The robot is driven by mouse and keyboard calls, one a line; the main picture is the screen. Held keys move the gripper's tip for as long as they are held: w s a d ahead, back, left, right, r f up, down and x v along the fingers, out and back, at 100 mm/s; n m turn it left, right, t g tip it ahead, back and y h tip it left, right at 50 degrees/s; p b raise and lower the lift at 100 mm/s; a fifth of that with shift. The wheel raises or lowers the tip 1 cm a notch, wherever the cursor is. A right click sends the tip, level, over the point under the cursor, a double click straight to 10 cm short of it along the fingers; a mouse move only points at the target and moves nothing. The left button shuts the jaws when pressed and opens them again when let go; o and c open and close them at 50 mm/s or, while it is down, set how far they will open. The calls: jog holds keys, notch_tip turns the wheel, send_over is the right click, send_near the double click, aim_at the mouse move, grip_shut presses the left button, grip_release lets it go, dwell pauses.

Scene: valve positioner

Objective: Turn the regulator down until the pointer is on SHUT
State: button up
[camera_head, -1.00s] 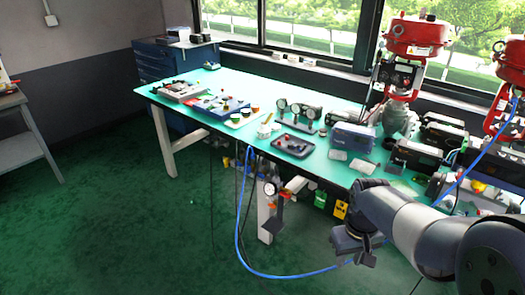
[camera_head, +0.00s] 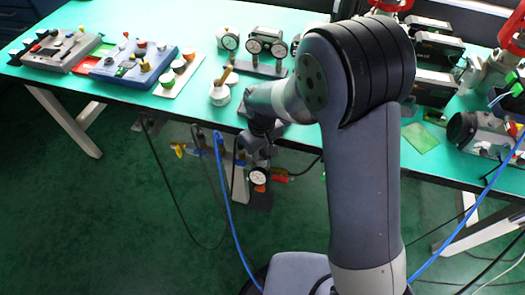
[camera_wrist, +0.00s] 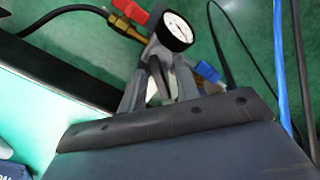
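A small round white-faced gauge (camera_head: 258,176) hangs below the table's front edge. It shows large in the wrist view (camera_wrist: 174,31), beyond my fingers. A red handle (camera_wrist: 130,12) on a brass fitting is to its left, and a blue handle (camera_wrist: 207,70) to its lower right. I cannot make out the regulator's knob or a SHUT mark. The gauge needle is too small to read. My gripper (camera_wrist: 158,62) points at the fittings just below the gauge. Its fingers stand around a dark gap. I cannot tell whether they touch anything.
The green table (camera_head: 205,103) runs above the fittings. A small white pot with a brush (camera_head: 219,93), a row of gauges (camera_head: 265,48) and control boxes (camera_head: 135,65) stand on it. A blue hose (camera_head: 224,185) and dark cables hang beside the gripper. The floor at left is clear.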

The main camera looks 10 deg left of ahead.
jog(key=shift+w+a+f, duration=0.1)
jog(key=shift+a+f, duration=0.1)
jog(key=shift+f, duration=0.1)
jog(key=shift+c, duration=0.4)
grip_shut()
